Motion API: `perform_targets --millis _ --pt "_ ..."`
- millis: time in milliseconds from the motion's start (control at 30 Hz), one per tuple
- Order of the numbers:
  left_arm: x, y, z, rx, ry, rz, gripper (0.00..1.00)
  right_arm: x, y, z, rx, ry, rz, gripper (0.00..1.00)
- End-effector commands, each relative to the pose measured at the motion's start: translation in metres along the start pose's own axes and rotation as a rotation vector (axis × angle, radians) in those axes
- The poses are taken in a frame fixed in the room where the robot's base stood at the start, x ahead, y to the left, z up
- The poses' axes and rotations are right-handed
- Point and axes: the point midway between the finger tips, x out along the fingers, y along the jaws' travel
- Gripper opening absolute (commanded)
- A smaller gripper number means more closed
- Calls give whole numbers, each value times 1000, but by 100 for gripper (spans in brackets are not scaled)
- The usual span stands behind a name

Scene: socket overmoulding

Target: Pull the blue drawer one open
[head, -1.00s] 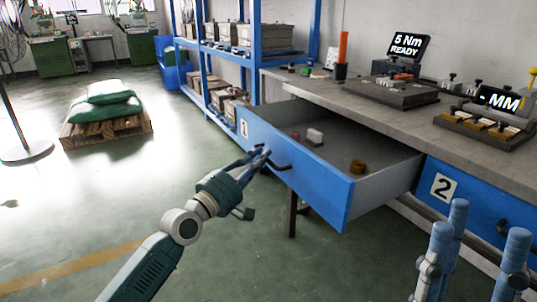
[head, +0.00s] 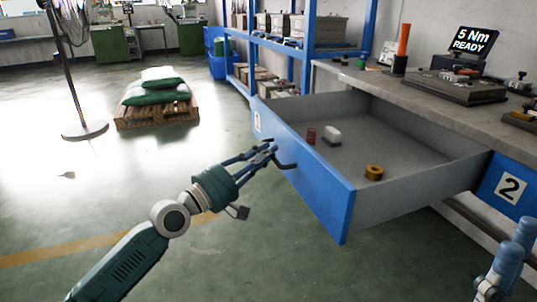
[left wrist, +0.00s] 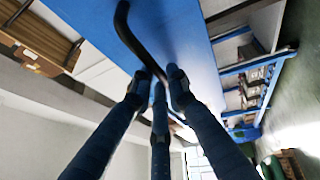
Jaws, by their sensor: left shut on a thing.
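The blue drawer one (head: 315,185) stands far out from the workbench, its grey inside showing. Its black handle (head: 287,165) is on the blue front. My left gripper (head: 270,152) is shut on the handle. In the left wrist view the curved black handle (left wrist: 128,35) runs down between the fingertips (left wrist: 160,80), against the blue front. The number label at the far end of the front is seen at a steep angle. Blue fingers of my right gripper (head: 515,245) show at the lower right, cut off by the edge, so its opening cannot be judged.
In the drawer lie a red cylinder (head: 311,135), a white block (head: 332,132) and a brass-coloured ring (head: 374,172). Drawer two (head: 490,185) is shut to the right. A blue shelf rack (head: 305,65) stands behind. The floor in front is clear, with a pallet (head: 150,112) farther off.

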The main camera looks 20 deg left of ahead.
Motion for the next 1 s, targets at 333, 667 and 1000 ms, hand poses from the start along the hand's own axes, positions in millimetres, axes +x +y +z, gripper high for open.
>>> perform_targets --millis 333,667,1000 --pt "0 -2 1 -2 -2 -5 33 0 0 0 0 -1 0 40" --pt "-1 -1 0 0 0 -2 35 -1 0 0 -1 -3 0 40" --pt "-51 -3 0 3 0 -10 35 0 0 0 0 -1 0 40"
